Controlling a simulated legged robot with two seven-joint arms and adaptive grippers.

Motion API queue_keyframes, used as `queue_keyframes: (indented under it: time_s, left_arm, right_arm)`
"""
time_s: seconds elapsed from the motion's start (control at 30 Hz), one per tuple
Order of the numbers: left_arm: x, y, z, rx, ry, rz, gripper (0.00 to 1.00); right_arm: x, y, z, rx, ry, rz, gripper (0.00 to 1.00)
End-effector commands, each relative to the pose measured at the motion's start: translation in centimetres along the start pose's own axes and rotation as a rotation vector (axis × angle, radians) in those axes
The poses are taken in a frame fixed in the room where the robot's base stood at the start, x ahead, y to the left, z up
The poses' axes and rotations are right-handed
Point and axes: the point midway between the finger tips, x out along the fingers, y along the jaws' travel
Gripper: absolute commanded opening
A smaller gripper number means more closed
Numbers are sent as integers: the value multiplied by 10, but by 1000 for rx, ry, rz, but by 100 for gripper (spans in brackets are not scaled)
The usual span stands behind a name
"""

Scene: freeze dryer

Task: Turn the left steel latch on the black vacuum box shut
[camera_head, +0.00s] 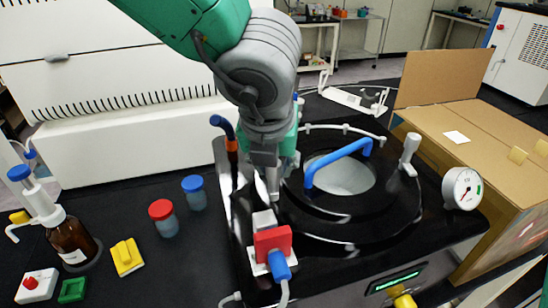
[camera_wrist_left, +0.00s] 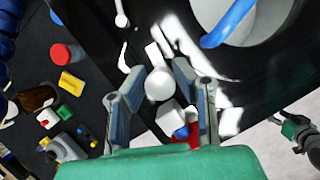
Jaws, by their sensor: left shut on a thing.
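The black vacuum box (camera_head: 335,262) stands at the right of the bench, with a round lid and a blue handle (camera_head: 338,165). My left gripper (camera_head: 267,190) points down at the lid's left side. In the left wrist view, my left gripper (camera_wrist_left: 160,95) has its fingers on both sides of the left steel latch's round pale knob (camera_wrist_left: 160,85) and is shut on it. In the head view the gripper mostly hides this latch. The right steel latch (camera_head: 409,150) stands upright on the lid's right side. A small green and dark part (camera_wrist_left: 298,130), probably my right gripper, shows in the left wrist view.
A red block (camera_head: 273,240) with a blue plug is close in front of my left gripper. A round gauge (camera_head: 462,188) and an open cardboard box (camera_head: 475,130) are at the right. Red-capped (camera_head: 163,218) and blue-capped (camera_head: 194,192) jars and a brown bottle (camera_head: 72,240) stand left.

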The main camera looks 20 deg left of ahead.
Motion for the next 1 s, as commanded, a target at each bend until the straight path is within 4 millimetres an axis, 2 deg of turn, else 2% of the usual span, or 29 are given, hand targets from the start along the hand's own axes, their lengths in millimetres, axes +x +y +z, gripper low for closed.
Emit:
queue_keyframes:
  time_s: [0.6,0.8,1.0]
  left_arm:
    - [-4,0,1,538,3,-226,0]
    - [-3,0,1,710,1,-298,0]
    - [-1,0,1,863,0,-362,0]
  right_arm:
    - [-62,0,-3,0,0,0,40]
    - [-74,1,-4,0,0,0,40]
    - [-77,1,-4,0,0,0,40]
